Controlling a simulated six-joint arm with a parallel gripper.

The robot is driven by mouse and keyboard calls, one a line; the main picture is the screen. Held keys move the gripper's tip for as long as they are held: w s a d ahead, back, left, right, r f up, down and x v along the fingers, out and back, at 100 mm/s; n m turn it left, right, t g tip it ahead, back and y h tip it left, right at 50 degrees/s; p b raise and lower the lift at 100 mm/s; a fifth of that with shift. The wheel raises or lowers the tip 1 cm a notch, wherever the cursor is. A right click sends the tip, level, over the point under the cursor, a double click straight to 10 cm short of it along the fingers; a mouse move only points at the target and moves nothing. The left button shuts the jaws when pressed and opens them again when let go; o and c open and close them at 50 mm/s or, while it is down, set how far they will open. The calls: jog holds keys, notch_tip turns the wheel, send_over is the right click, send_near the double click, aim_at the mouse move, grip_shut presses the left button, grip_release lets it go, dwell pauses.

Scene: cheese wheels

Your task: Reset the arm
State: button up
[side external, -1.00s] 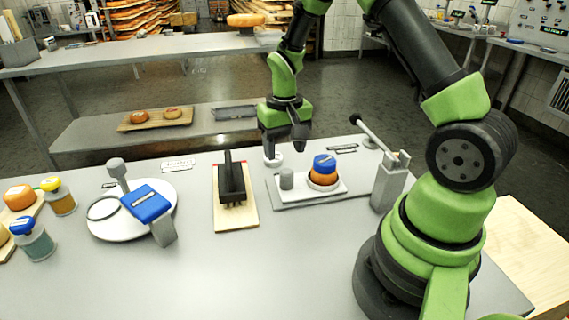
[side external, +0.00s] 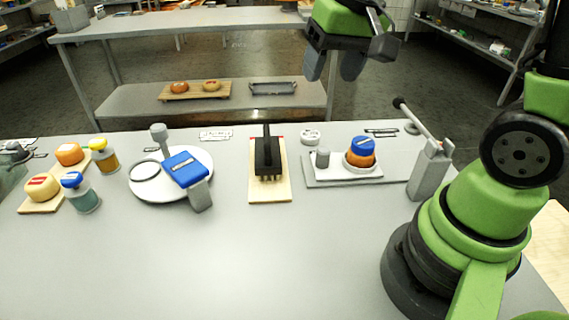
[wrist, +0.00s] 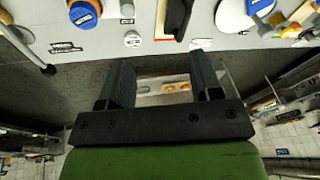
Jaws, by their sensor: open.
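My gripper (side external: 335,64) is raised high above the back edge of the grey table (side external: 270,250), in the upper part of the side view. Its two dark fingers are apart with nothing between them. The wrist view also shows the open fingers (wrist: 165,88), with the floor and a lower shelf beyond them. The gripper touches nothing. My arm's upper links are partly out of the side view.
On the table stand an orange cheese with a blue top (side external: 361,153) on a tray, a grey lever press (side external: 430,165), a black brush-like tool (side external: 268,157) on a board, a white round plate (side external: 150,188) and jars (side external: 104,157). A shelf table (side external: 180,30) stands behind.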

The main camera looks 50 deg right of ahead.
jog(key=s+a+r+n+t+y, duration=0.1)
jog(key=s+a+r+t, duration=0.3)
jog(key=s, duration=0.7)
notch_tip(320, 180, up, 2)
jog(key=shift+s+a+r+n+y, duration=0.15)
jog(key=shift+a+n+y, duration=0.25)
jog(key=shift+a, duration=0.75)
